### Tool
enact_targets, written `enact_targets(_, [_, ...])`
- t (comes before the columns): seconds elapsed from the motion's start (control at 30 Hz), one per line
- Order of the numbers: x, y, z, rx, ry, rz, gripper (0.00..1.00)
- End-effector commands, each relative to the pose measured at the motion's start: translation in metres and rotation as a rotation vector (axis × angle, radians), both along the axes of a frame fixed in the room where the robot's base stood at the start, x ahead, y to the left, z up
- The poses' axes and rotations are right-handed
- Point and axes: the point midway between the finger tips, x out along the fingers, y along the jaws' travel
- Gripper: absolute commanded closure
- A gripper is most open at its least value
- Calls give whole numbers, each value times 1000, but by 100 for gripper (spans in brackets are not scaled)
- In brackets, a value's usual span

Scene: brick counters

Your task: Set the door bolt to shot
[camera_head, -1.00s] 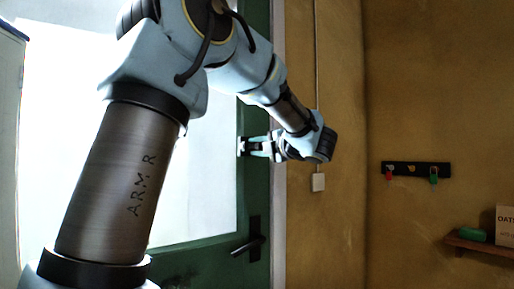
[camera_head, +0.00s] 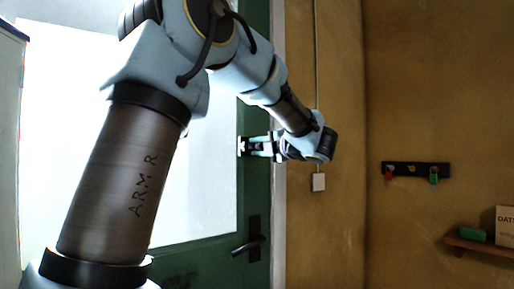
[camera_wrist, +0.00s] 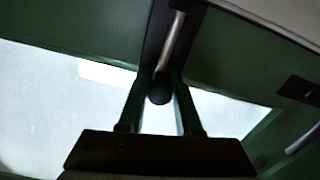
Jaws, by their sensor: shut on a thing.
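The green door (camera_head: 255,190) with a bright glass pane stands behind my arm. The door bolt shows in the wrist view as a silver rod (camera_wrist: 172,42) on a dark backplate, with a round black knob (camera_wrist: 159,90). My gripper (camera_wrist: 161,82) has one finger on each side of the knob and is shut on it. In the head view my gripper (camera_head: 243,146) reaches to the door's right stile, above the lever handle (camera_head: 248,246). The bolt is mostly hidden there by the fingers, so I cannot tell how far its rod reaches.
A brown plaster wall is right of the door frame (camera_head: 278,210). It holds a white switch box (camera_head: 318,182), a dark hook rail (camera_head: 415,169) with coloured items and a wooden shelf (camera_head: 480,246) with a carton (camera_head: 505,226). Space between arm and hook rail is clear.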

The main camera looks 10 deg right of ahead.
Motion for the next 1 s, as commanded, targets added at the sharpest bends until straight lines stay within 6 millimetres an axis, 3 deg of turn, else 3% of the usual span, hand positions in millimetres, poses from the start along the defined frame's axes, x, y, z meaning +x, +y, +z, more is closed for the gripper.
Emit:
enact_targets(0.23, [15, -31, 0, 0, 0, -1, 100])
enact_targets(0.57, [16, -36, 1, 0, -1, -6, 100])
enact_targets(0.6, [16, -36, 1, 0, -1, -6, 63])
enact_targets(0.83, [16, -35, 1, -1, -1, -3, 38])
enact_targets(1.0, [16, -34, 0, 1, -1, -1, 38])
